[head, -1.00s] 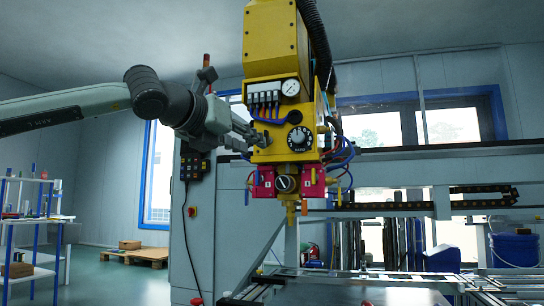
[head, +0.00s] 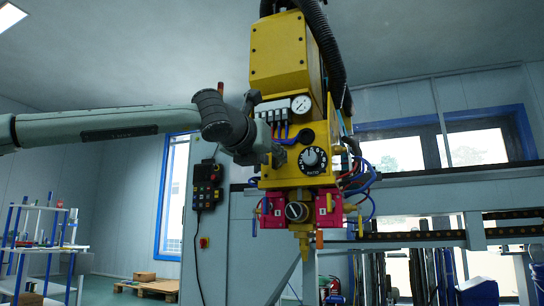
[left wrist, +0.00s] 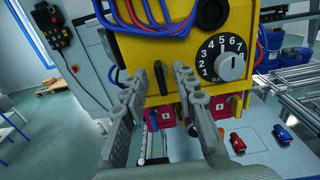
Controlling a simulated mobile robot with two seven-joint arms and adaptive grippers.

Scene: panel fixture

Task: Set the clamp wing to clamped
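The yellow machine head (head: 285,68) carries a numbered black dial (head: 313,160), which also shows in the left wrist view (left wrist: 230,66). My left gripper (head: 279,158) is in front of the panel, left of the dial. In the left wrist view my left gripper (left wrist: 158,76) has its fingers apart. A small dark upright piece (left wrist: 160,77) on the yellow face shows between the fingertips; it may be the clamp wing, and its setting cannot be read. Contact with it cannot be told. A round knob (head: 297,211) sits lower, between pink blocks. My right gripper is not in view.
Blue hoses (left wrist: 150,22) hang above the fingers in the left wrist view. Pink blocks (head: 274,211) and a brass nozzle (head: 304,240) lie below the panel. A black control pendant (head: 206,184) hangs at the left. Red and blue parts lie on the bed below.

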